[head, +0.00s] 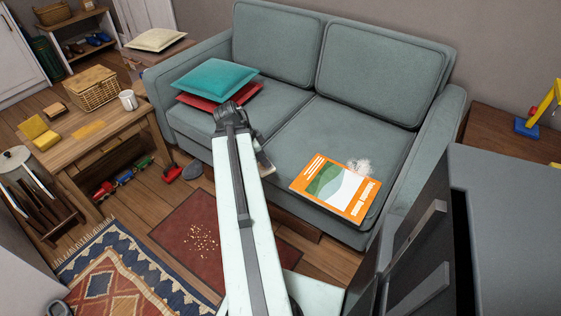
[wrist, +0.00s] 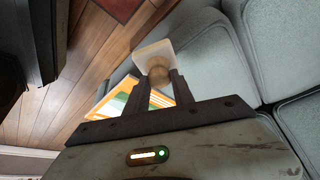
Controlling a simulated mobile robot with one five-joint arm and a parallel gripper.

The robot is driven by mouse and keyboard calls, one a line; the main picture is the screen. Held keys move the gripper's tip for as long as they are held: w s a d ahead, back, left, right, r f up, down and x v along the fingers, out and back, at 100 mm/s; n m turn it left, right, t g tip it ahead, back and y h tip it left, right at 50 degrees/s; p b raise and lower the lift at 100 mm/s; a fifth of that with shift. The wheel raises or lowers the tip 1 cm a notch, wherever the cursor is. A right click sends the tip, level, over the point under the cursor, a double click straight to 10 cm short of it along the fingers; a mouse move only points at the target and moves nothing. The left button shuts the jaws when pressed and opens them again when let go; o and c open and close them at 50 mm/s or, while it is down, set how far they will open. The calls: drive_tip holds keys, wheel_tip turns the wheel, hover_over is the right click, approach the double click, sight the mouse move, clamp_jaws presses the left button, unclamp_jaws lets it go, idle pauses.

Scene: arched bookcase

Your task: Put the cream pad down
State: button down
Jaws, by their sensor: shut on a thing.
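My gripper (wrist: 158,78) is shut on the cream pad (wrist: 150,52), a pale block with a round tan knob; the fingers close at the knob. The pad is held in the air, with the sofa and an orange book behind it in the wrist view. In the head view my arm hides most of the gripper. Only a small pale edge (head: 267,168) shows beside the arm, in front of the sofa seat, probably the pad.
The grey-green sofa (head: 330,125) carries teal (head: 218,77) and red cushions at left. The orange book (head: 335,188) lies on its right seat, beside a whitish patch of bits (head: 359,167). A red mat (head: 205,240) with crumbs lies on the floor. A wooden table (head: 105,135) stands left.

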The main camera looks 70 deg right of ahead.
drive_tip(key=d, duration=0.5)
drive_tip(key=d+f, duration=0.1)
drive_tip(key=d, duration=0.4)
drive_tip(key=d+b, duration=0.1)
drive_tip(key=d, duration=0.5)
drive_tip(key=shift+f, duration=0.2)
wheel_tip(320, 180, down, 4)
drive_tip(key=b, duration=0.4)
drive_tip(key=shift+r, duration=0.25)
drive_tip(key=shift+f, duration=0.15)
drive_tip(key=c, duration=1.1)
unclamp_jaws()
